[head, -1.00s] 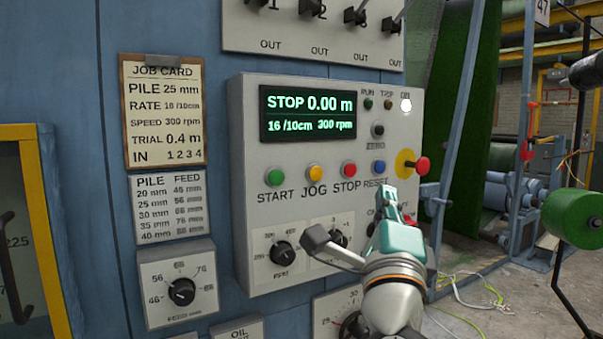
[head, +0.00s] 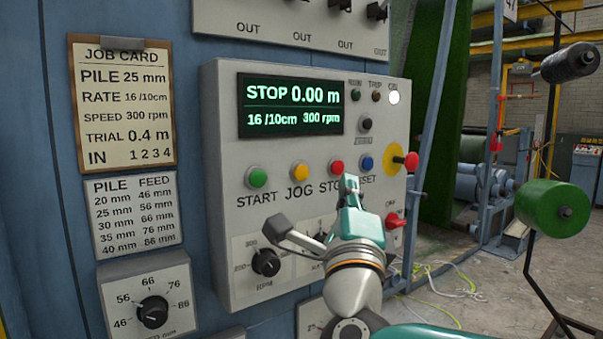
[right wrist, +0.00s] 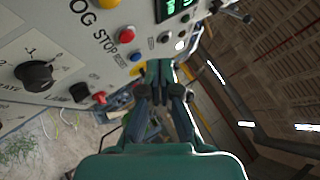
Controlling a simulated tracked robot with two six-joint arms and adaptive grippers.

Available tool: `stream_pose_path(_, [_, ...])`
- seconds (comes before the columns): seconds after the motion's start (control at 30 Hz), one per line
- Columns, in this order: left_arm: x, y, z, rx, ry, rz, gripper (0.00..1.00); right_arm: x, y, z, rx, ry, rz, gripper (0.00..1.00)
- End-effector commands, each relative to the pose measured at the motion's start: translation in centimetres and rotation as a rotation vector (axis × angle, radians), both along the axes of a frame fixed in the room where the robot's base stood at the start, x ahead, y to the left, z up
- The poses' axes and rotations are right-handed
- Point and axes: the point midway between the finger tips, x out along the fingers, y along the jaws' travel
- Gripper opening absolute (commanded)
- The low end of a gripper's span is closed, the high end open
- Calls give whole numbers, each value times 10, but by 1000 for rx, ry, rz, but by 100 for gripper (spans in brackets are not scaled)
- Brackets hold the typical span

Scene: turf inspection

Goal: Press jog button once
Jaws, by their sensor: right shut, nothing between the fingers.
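The yellow JOG button (head: 299,172) sits on the grey control panel (head: 225,100), between the green START button (head: 257,177) and the red STOP button (head: 336,169). The panel display (head: 290,106) reads STOP 0.00 m, 16 /10cm, 300 rpm. My right gripper (head: 349,185) is shut and empty, its tip just below the STOP button in the head view, lower right of JOG. It partly covers the STOP and RESET labels. In the right wrist view the closed fingers (right wrist: 160,75) point towards the panel, and JOG (right wrist: 108,3) shows at the top edge. My left gripper is out of view.
The blue RESET button (head: 366,162) and a red emergency knob (head: 410,162) lie right of STOP. Rotary knobs (head: 265,262) project below the buttons. A job card (head: 122,105) hangs left. A green roll (head: 553,207) stands at the right.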

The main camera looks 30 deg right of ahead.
Motion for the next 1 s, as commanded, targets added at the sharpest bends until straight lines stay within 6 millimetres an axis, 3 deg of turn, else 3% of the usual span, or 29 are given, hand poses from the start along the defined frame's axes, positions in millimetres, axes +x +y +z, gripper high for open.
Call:
stream_pose_path(0.4, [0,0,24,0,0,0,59,54,5,1,-2,4,1,0])
stream_pose_path(0.53, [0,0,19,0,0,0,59,67,6,-1,-1,1,2,0])
stream_pose_path(1.0, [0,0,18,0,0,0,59,80,8,0,0,0,3,0])
